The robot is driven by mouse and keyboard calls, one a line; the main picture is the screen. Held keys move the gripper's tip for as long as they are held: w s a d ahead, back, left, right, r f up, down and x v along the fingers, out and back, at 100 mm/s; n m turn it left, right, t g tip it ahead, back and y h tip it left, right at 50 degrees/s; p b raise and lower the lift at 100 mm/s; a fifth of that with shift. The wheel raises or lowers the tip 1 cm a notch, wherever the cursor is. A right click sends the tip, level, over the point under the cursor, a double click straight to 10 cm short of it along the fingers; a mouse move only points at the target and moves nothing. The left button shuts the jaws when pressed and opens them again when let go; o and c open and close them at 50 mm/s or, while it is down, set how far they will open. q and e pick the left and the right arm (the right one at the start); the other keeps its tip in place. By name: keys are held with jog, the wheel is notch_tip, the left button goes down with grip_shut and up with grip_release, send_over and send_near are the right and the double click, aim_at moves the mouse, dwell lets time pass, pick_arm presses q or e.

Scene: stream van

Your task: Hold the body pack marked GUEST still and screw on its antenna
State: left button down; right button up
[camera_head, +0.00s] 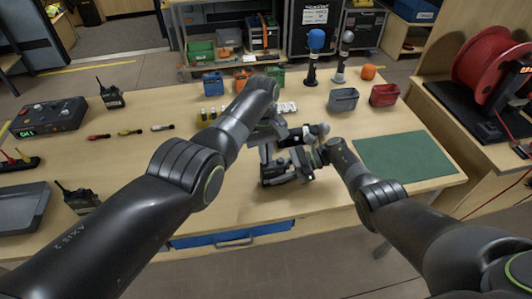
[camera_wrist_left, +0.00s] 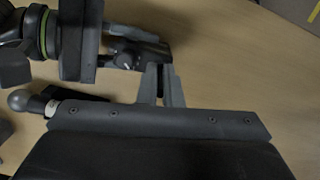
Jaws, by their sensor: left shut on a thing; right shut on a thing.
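My left gripper (camera_head: 265,149) reaches down over the middle of the bench; its two fingers (camera_wrist_left: 160,85) close on the edge of a small dark pack (camera_wrist_left: 142,52) with a round, pale-marked knob. In the head view this pack is mostly hidden among the grippers. My right gripper (camera_head: 287,172) comes in from the right, low over the bench, and is shut around the other end of the same dark assembly. It also shows at upper left in the left wrist view (camera_wrist_left: 100,45). I cannot make out the GUEST marking or a separate antenna.
A dark microphone with a grey ball head (camera_head: 322,128) lies close beside both grippers. A green mat (camera_head: 402,155) is clear at right. Radios (camera_head: 110,95) and a control box (camera_head: 48,117) are at left.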

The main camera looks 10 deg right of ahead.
pick_arm(q)
jog(key=c, duration=1.7)
grip_release()
jog(key=n, duration=0.4)
jog(key=shift+h, duration=0.3)
jog(key=shift+n, duration=1.2)
jog(key=shift+n+t, duration=0.3)
jog(key=shift+n, duration=0.6)
jog(key=shift+d, duration=0.1)
